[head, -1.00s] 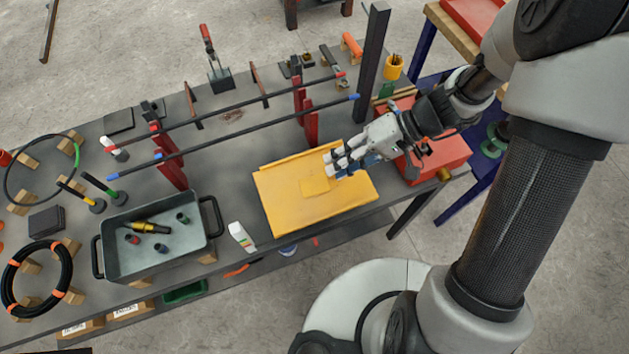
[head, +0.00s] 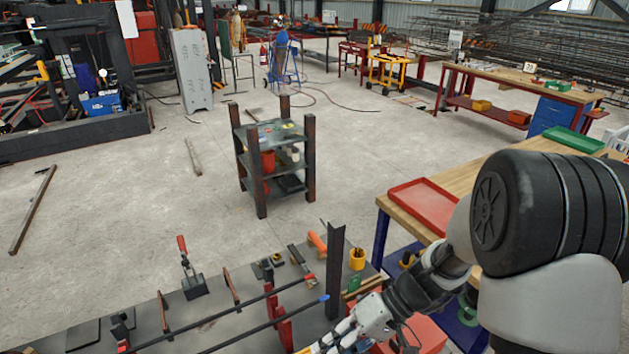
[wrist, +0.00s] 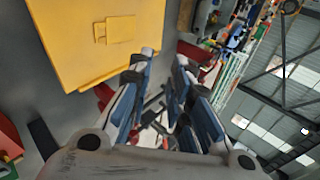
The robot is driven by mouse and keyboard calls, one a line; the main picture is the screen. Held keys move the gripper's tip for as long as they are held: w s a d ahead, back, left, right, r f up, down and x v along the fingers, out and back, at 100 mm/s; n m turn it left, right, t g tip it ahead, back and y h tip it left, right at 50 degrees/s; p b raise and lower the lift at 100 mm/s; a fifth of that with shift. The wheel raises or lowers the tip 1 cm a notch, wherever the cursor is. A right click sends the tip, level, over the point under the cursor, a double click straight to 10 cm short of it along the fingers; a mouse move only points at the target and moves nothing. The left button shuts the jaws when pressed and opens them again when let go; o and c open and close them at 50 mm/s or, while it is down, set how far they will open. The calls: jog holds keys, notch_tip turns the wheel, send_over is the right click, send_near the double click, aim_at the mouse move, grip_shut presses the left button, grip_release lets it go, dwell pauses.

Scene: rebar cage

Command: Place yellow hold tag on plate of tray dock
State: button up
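In the wrist view, a large yellow board (wrist: 65,55), which looks like the tray dock, fills the upper left. A small yellow square (wrist: 120,29) lies on it, with a smaller yellow piece (wrist: 99,33) at its left edge. I cannot tell which of these is the hold tag and which is the plate. My gripper (wrist: 165,75) is beside the board's edge, its fingers apart and nothing visible between them. In the head view, my gripper (head: 335,340) shows only partly at the bottom edge, and the board is out of frame.
In the head view, a dark upright post (head: 335,270) stands near my gripper. Black bars (head: 235,310) cross the dark bench on red supports. A yellow cup (head: 357,258) and a red tray (head: 423,205) are nearby. A shelf cart (head: 272,160) stands on open floor beyond.

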jog(key=s+d+r+m+t+h, duration=0.2)
jog(key=s+d+r+t+h, duration=0.2)
jog(key=s+d+r, duration=0.2)
jog(key=s+d+r+m+t+h, duration=0.1)
jog(key=s+d+r+t+h, duration=0.3)
jog(key=r, duration=0.7)
jog(key=shift+s+d+m+h, duration=0.4)
jog(key=shift+s+d+h, duration=0.3)
jog(key=shift+s+d, duration=0.4)
jog(key=shift+w+d, duration=0.15)
jog(key=shift+w, duration=0.05)
